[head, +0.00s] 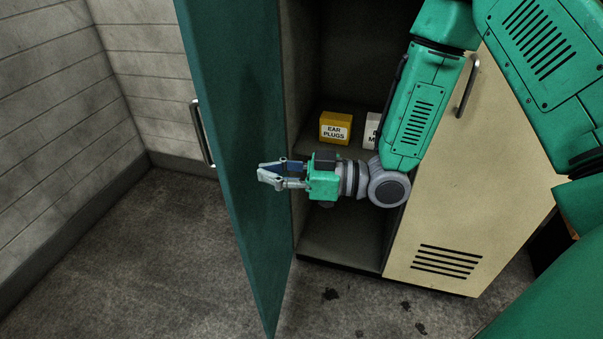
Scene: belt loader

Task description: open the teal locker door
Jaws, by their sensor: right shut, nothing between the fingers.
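The teal locker door (232,120) stands swung open on the left side of the locker, with its inner face toward the opening. Its metal bar handle (203,134) is on the door's far-left side. My right gripper (264,176) is in front of the open compartment, pointing left, with its fingertips at or very near the door's inner face. I cannot tell whether they touch it. The fingers are shut with nothing between them. The arm crosses the opening from the upper right and hides part of the interior. My left gripper is not in view.
A yellow ear plugs box (335,128) and a partly hidden white box (372,131) sit on the locker shelf. A closed cream door (473,170) with a bar handle (468,86) and vents is at right. Block walls (60,110) stand at left. The floor (150,260) is clear there.

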